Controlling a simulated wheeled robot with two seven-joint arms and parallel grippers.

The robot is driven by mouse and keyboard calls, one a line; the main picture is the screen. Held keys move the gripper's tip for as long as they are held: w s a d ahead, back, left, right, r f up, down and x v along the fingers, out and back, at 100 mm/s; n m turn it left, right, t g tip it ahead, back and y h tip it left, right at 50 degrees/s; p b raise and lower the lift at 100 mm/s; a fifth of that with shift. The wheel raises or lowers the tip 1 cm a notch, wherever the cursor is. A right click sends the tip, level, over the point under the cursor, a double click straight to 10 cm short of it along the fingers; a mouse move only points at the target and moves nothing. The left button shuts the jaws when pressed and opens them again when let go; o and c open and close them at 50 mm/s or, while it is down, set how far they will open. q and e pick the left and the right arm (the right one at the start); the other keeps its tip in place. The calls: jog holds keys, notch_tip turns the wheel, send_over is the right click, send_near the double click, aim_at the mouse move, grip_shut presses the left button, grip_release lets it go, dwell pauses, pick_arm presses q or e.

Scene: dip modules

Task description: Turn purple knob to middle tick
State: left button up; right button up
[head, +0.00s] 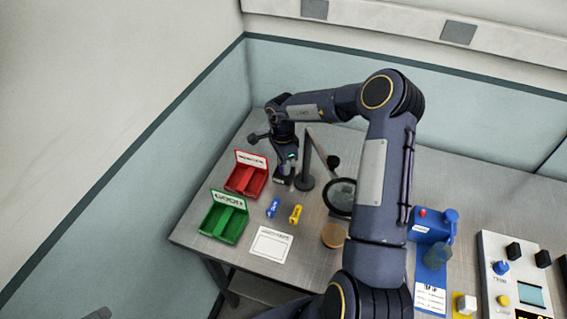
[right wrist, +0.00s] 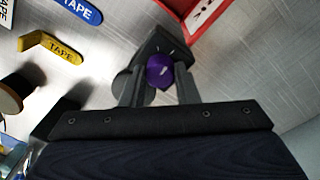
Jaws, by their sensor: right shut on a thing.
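The purple knob (right wrist: 160,72) shows in the right wrist view, with a short pale mark on its face. It sits on a dark module (right wrist: 158,44) that has small white ticks beside the knob. My right gripper (right wrist: 160,90) has its two fingers on either side of the knob and is shut on it. In the head view my right gripper (head: 286,168) reaches down over the module at the back left of the table, and the knob is mostly hidden there. I cannot tell exactly which tick the mark faces.
A red bin (head: 246,180) stands close left of the gripper, with a green bin (head: 224,222) nearer. A black stand (head: 305,172) and a magnifier (head: 342,195) stand to the right. A control panel (head: 497,262) is far right.

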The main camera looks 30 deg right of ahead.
jog(key=m, duration=1)
jog(key=shift+d+m+y, duration=0.1)
jog(key=shift+m+y, duration=0.2)
jog(key=shift+m, duration=0.1)
dwell(0.3)
jog(key=o, duration=1)
jog(key=shift+c, duration=0.2)
jog(key=shift+w+d+r+b, duration=0.1)
jog(key=shift+r+b, duration=0.2)
jog(key=shift+r, duration=1.7)
jog(key=shift+d+r+b, duration=0.1)
jog(key=shift+r+b, duration=0.2)
jog(key=shift+r, duration=1.65)
